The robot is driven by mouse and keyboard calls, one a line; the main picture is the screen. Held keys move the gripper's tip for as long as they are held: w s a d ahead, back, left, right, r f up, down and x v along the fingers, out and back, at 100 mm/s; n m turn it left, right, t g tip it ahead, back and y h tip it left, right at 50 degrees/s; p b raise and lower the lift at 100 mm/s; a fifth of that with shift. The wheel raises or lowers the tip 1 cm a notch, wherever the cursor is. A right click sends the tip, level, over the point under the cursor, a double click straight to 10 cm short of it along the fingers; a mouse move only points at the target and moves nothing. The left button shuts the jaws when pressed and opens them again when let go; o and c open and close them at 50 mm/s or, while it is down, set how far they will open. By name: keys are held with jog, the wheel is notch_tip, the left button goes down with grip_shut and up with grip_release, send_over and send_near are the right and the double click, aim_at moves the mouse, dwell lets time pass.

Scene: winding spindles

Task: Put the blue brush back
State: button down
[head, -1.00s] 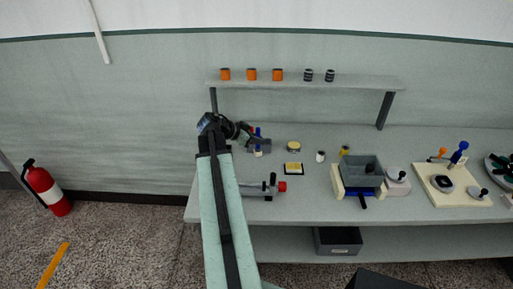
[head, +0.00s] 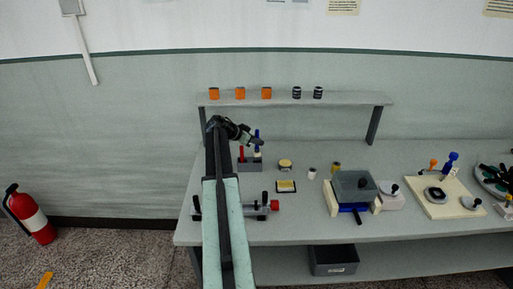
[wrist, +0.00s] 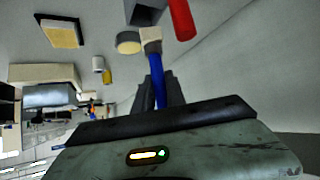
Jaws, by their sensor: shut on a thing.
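The blue brush (head: 257,134) is upright in my gripper (head: 254,141), above the right part of a small grey holder (head: 250,165). In the wrist view its blue handle (wrist: 157,72) runs between the dark fingers of my gripper (wrist: 160,92), which are shut on it. Its cream end (wrist: 150,36) points at the grey holder (wrist: 146,14). I cannot tell whether that end is inside the holder or just short of it. A red brush (head: 241,153) stands at the holder's left; it also shows in the wrist view (wrist: 181,18).
A round tin (head: 285,165), a yellow-edged pad (head: 286,186) and a white cup (head: 312,173) stand right of the holder. A dark clamp-like tool with a red end (head: 274,205) lies in front. A grey box (head: 350,187) stands farther right.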

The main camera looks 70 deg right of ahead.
notch_tip(320, 180, down, 3)
jog(key=shift+r+b, duration=0.15)
jog(key=shift+b, duration=0.45)
jog(key=shift+r, duration=0.2)
jog(key=shift+f, duration=0.15)
jog(key=c, duration=1.4)
grip_release()
jog(key=shift+r, duration=0.2)
jog(key=p+v, duration=0.7)
jog(key=v, duration=0.5)
jog(key=shift+a+f+p, duration=0.1)
jog(key=shift+p, duration=0.2)
